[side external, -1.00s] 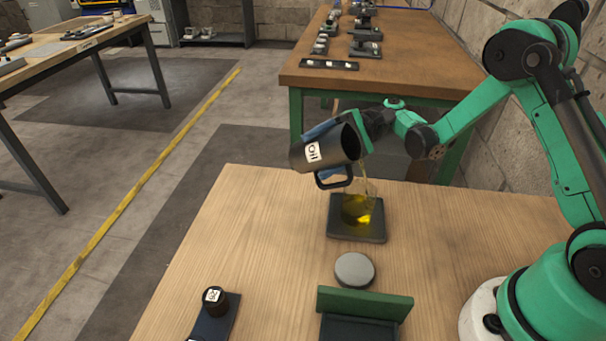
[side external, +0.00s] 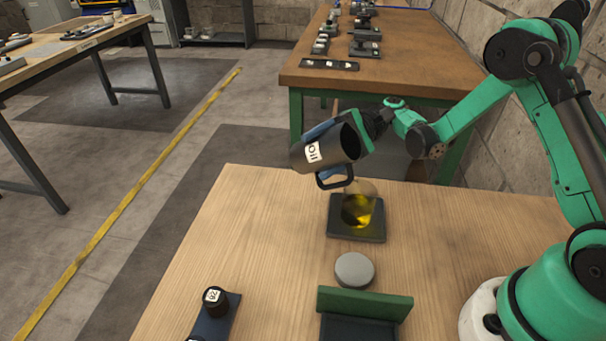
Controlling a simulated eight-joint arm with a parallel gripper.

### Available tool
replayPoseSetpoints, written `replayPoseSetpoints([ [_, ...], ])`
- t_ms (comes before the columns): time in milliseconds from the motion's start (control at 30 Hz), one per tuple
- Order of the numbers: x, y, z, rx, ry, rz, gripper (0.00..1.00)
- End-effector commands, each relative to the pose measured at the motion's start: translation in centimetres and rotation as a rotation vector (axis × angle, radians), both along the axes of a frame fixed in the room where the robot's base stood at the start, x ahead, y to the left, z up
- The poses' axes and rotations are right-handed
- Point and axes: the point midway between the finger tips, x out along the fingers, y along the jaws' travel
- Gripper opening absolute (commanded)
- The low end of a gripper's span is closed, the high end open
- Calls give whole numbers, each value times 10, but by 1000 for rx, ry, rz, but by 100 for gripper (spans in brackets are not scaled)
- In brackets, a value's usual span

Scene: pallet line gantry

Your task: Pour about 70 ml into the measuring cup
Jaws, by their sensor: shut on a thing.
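Yellow liquid fills the lower part of the cup. I see no clear stream between the jug and the cup. The cup's markings are too small to read.
A round grey disc (side external: 354,269) lies in front of the pad. A small dark labelled container (side external: 215,303) stands on a blue strip at the front left. The wooden table (side external: 265,225) is clear left of the pad.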

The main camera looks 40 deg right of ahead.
Motion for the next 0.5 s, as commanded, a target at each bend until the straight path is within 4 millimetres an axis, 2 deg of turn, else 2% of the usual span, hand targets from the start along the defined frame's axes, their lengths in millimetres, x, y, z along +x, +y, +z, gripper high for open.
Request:
replayPoseSetpoints([
  [167, -2, -1, 12, -53, 108, 1, 0],
  [300, -1, 0, -2, -132, 268, 1, 0],
  [500, 7, 5, 1, -189, 388, 0, 0],
])
